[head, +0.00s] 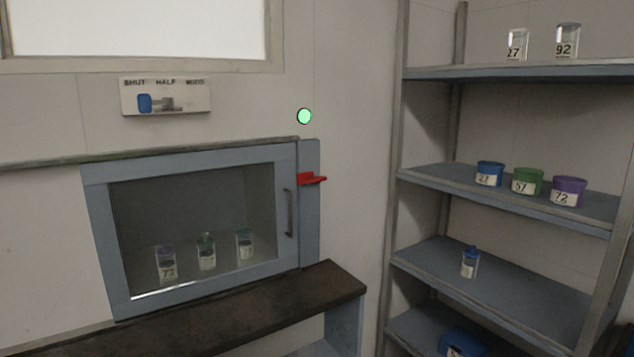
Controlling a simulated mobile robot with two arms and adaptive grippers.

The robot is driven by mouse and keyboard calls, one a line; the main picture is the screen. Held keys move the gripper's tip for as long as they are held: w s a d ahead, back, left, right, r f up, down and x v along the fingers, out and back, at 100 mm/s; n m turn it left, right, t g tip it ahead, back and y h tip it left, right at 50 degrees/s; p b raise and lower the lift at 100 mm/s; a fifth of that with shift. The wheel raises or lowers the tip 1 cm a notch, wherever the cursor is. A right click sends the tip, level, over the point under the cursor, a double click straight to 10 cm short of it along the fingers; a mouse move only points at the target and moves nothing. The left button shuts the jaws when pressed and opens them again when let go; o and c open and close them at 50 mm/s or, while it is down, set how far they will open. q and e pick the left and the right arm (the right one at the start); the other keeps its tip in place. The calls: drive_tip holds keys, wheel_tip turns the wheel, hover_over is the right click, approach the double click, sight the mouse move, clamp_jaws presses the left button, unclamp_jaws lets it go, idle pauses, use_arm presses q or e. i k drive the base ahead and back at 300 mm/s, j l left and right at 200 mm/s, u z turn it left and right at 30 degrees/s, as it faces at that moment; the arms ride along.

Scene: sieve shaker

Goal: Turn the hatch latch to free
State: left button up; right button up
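The hatch (91,240) is a grey-blue framed window door set in the wall, and it looks closed. A vertical handle (289,212) is on the right side of its frame. Behind the glass stand several small labelled jars, one with a purple lid (166,264), one green (206,252) and one teal (245,244). Neither of my grippers is in view.
A dark ledge (290,297) juts out below the hatch. A shelf rack (500,200) at right holds jars and coloured tubs. A switch panel (166,95) and a round green light (304,116) are on the wall. The wall around the latch is clear.

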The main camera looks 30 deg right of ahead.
sight(308, 177)
drive_tip(key=z, duration=0.8)
